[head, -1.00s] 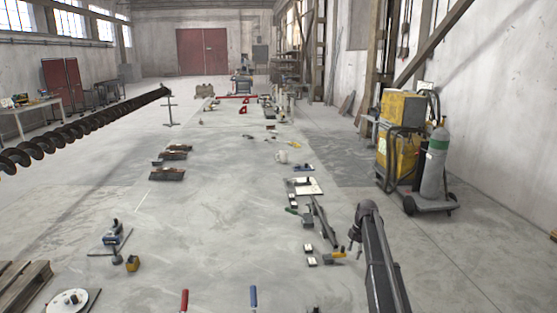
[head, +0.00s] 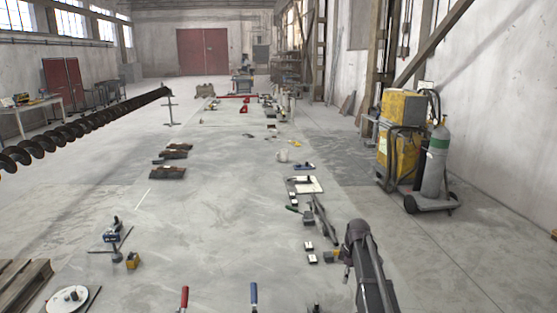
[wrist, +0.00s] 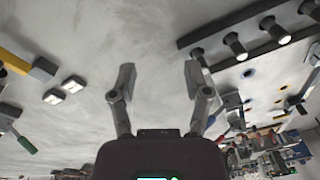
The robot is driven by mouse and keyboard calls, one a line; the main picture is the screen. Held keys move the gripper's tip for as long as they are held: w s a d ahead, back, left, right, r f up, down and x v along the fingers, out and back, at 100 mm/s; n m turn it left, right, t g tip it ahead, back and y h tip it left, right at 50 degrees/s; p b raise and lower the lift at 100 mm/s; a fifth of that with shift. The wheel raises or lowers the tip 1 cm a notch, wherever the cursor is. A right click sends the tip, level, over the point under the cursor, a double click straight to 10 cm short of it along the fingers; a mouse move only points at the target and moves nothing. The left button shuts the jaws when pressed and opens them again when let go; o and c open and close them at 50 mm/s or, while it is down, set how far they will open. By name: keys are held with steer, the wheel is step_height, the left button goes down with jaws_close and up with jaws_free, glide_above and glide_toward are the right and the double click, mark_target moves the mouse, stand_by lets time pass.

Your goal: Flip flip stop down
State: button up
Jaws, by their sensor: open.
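My gripper (wrist: 158,76) is open and empty in the wrist view, with its two fingers wide apart and bare pale floor behind them. In the head view my arm stands at the lower right, and the gripper's fingers cannot be made out there. I cannot tell which part is the flip stop. A dark rail (wrist: 226,57) with several pale cylinders lies right of the fingers in the wrist view, not touching them.
Two small white-topped blocks (wrist: 73,84) and a yellow-and-grey tool (wrist: 15,61) lie left of the gripper. A red handle (head: 184,297) and a blue handle (head: 254,293) stand at the bottom. A welding cart (head: 400,140) is at right.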

steer(key=s+a+f+m+b, duration=0.1)
steer(key=s+a+m, duration=0.2)
steer(key=s+m, duration=0.4)
steer(key=s+a+f+m+h+b, duration=0.1)
steer(key=s+a+m, duration=0.2)
steer(key=s, duration=1.4)
steer(key=m, duration=0.4)
steer(key=shift+s+a+f, duration=0.15)
steer(key=shift+a+f, duration=0.15)
steer(key=shift+a, duration=0.1)
